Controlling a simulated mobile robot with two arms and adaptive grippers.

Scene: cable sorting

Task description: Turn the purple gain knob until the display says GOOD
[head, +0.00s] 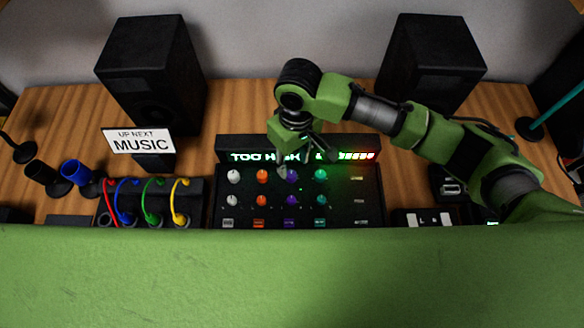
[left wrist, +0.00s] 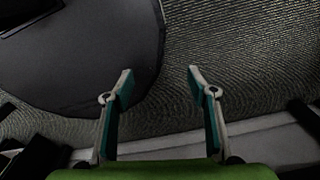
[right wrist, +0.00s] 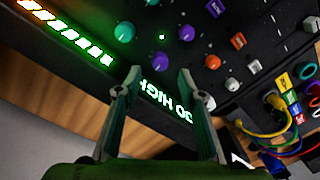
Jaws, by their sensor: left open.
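Two purple knobs stand in one column of the mixer panel: the upper purple knob (head: 291,174) and the lower purple knob (head: 291,199). Which one is the gain knob I cannot tell. They also show in the right wrist view, beyond the fingertips. The display (head: 245,156) reads TOO HIGH, partly covered by my right arm, with a lit bar at its right end. My right gripper (right wrist: 160,75) is open and empty, pointing down over the display edge near the upper purple knob. My left gripper (left wrist: 160,75) is open and empty, away from the mixer.
Orange knobs (head: 262,176) and teal knobs (head: 320,174) flank the purple ones closely. Coloured cables (head: 152,195) plug into a box at left. A MUSIC sign (head: 140,141) and two speakers (head: 150,75) stand behind. A dark rounded surface (left wrist: 80,55) lies below my left gripper.

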